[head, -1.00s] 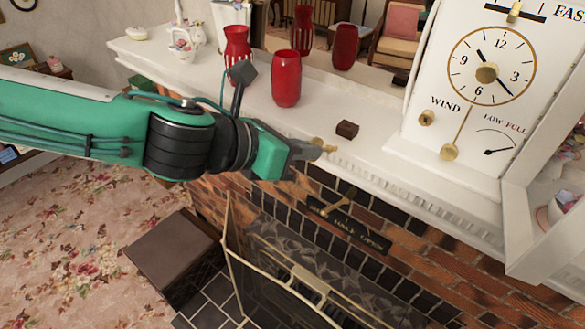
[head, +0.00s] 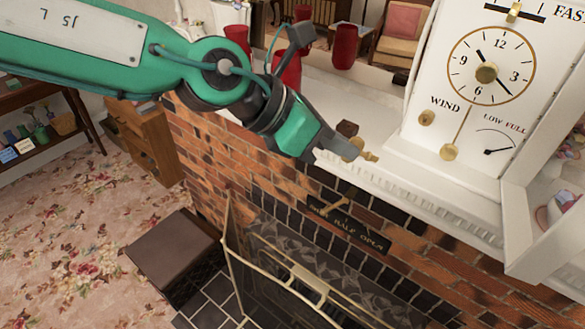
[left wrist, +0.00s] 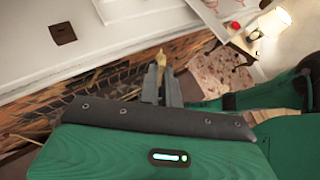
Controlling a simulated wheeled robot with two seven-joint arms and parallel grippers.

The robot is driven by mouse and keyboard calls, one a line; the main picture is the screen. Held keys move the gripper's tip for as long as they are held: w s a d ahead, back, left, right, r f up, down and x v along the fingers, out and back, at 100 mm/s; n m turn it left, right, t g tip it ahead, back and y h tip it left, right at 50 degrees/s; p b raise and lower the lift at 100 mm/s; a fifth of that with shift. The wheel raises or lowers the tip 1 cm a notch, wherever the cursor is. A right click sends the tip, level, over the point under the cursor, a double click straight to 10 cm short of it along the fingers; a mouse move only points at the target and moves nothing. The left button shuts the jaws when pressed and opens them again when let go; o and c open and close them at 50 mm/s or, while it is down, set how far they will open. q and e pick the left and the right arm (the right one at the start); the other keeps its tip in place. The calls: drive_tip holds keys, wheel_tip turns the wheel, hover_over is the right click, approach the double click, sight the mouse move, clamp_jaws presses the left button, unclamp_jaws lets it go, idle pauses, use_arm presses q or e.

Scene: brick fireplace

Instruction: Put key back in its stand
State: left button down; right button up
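The brass key (head: 362,153) is in the fingertips of my left gripper (head: 335,151), its free end pointing right past the fingers. In the left wrist view the key (left wrist: 160,60) stands out between the two narrow fingers of the gripper (left wrist: 161,88), which look closed on it. The stand, a small dark brown block (head: 347,128), sits on the white mantel just behind the key in the head view. In the left wrist view the stand (left wrist: 62,33) is apart from the key and shows a small dark hole on top. My right gripper is not in view.
A large white clock (head: 480,80) stands on the mantel (head: 420,180) to the right. Red vases (head: 288,72) are behind the left arm. Below are the brick front, a brass damper handle (head: 338,204) and a fire screen (head: 300,270). The mantel around the stand is mostly clear.

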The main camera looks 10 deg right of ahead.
use_arm(q)
drive_tip(key=shift+s+d+r+m+g+y, duration=0.35)
drive_tip(key=shift+s+d+m+g, duration=0.1)
drive_tip(key=shift+s+m+g, duration=0.1)
drive_tip(key=shift+s+d+r+m+g+y, duration=0.3)
drive_tip(key=shift+s+d+m+g, duration=0.15)
drive_tip(key=shift+s+m+g, duration=0.1)
drive_tip(key=shift+s+d+r+m, duration=0.2)
drive_tip(key=shift+s+m, duration=0.1)
drive_tip(key=shift+m, duration=0.1)
drive_tip(key=s+d+m+g+y, duration=0.1)
drive_tip(key=s+d+m+y, duration=0.2)
drive_tip(key=s+m+y, duration=0.6)
drive_tip(key=w+a+r+t+y+p, duration=0.1)
drive_tip(key=w+a+t, duration=0.25)
drive_tip(key=a, duration=0.55)
drive_tip(key=w+d+p, duration=0.5)
drive_tip(key=w+d, duration=0.1)
drive_tip(key=w, duration=0.7)
drive_tip(key=w+d+p, duration=0.5)
drive_tip(key=w+d, duration=0.1)
drive_tip(key=w, duration=0.7)
drive_tip(key=shift+w+n, duration=0.3)
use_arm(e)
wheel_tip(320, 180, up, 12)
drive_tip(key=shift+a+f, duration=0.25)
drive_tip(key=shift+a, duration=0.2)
